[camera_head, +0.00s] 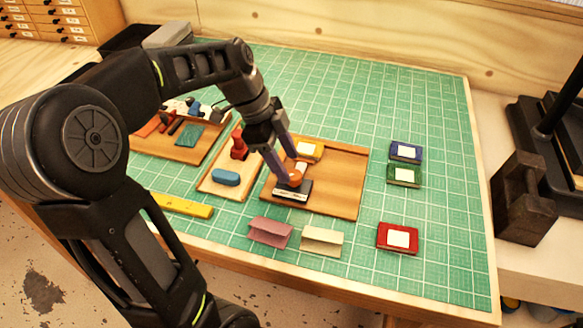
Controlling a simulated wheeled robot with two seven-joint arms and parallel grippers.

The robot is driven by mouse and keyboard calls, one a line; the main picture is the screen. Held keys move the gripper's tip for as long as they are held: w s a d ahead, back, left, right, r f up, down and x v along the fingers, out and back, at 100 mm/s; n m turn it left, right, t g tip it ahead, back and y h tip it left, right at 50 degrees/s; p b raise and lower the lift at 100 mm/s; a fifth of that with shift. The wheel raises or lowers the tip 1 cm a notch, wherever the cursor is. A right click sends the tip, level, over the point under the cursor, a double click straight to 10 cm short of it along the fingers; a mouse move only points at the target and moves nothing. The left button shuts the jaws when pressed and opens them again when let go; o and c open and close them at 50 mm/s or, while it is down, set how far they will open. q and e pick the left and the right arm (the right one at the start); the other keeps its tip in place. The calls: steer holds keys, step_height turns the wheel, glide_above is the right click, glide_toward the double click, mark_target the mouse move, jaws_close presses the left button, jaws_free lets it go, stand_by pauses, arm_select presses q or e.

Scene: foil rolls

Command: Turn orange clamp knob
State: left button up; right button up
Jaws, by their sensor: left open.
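The orange clamp knob (296,177) sits on top of a small black block with a pale label (292,192), which lies on a wooden tray (340,183) near the middle of the green mat. My left gripper (288,176) reaches down from the upper left with its fingers apart, one on each side of the knob or very close to it. I cannot tell whether the fingers touch it. The fingers hide part of the knob and block. My right gripper is not in view.
A yellow-framed pad (308,149) lies behind the knob on the tray. Left are a red upright piece (239,147) and a blue oval piece (226,177). Pink (270,232) and cream (321,241) folded cards lie in front. Red (397,238), green (404,174) and blue (406,151) pads lie right.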

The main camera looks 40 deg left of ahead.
mark_target(293, 174)
arm_select(q)
steer(key=shift+x, duration=1.75)
steer(key=shift+c, duration=0.3)
jaws_close()
